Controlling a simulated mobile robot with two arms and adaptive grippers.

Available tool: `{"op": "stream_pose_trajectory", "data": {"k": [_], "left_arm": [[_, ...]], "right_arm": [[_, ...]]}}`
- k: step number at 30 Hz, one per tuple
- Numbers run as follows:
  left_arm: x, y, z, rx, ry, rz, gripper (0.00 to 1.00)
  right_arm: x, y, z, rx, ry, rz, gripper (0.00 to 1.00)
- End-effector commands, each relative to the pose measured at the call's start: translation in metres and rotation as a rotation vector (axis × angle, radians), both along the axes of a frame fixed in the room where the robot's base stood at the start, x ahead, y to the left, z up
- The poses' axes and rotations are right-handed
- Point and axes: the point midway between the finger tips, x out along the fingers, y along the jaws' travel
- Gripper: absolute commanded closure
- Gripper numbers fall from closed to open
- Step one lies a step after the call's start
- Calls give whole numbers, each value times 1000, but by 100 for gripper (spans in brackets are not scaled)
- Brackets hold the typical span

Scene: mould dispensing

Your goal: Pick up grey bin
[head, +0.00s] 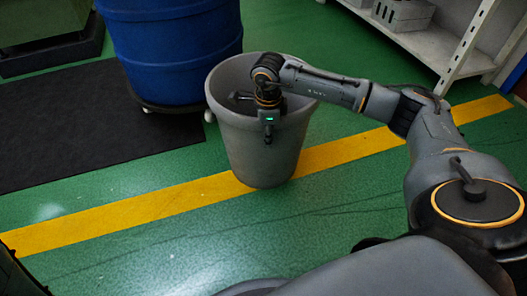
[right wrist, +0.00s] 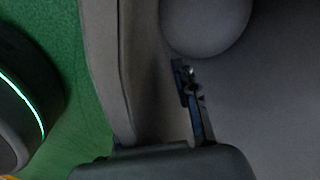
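The grey bin (head: 262,150) stands upright on the green floor, across the yellow line, in the middle of the head view. My right arm reaches over it from the right, and my right gripper (head: 268,127) points down at the bin's near rim. In the right wrist view, the bin's rim and wall (right wrist: 103,70) run beside the gripper, and one dark finger (right wrist: 195,100) shows inside the bin. The other finger is hidden, so I cannot tell whether the gripper is closed on the wall. My left gripper is not in view.
A blue barrel (head: 175,50) on a dark wheeled base stands close behind the bin to the left. A black mat (head: 80,130) lies at left. A white shelf rack (head: 440,40) with a grey crate (head: 402,12) is at back right. The floor in front is clear.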

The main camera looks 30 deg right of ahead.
Motion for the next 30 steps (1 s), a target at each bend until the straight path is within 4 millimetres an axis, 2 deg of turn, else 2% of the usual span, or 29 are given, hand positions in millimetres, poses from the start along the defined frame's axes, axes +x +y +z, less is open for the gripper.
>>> {"op": "stream_pose_trajectory", "data": {"k": [20, 24, 30], "left_arm": [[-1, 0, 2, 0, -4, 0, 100], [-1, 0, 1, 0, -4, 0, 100], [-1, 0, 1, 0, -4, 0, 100]], "right_arm": [[0, 0, -5, 0, 1, 0, 70], [0, 0, -4, 0, 0, 0, 98], [0, 0, -4, 0, 1, 0, 100]]}}
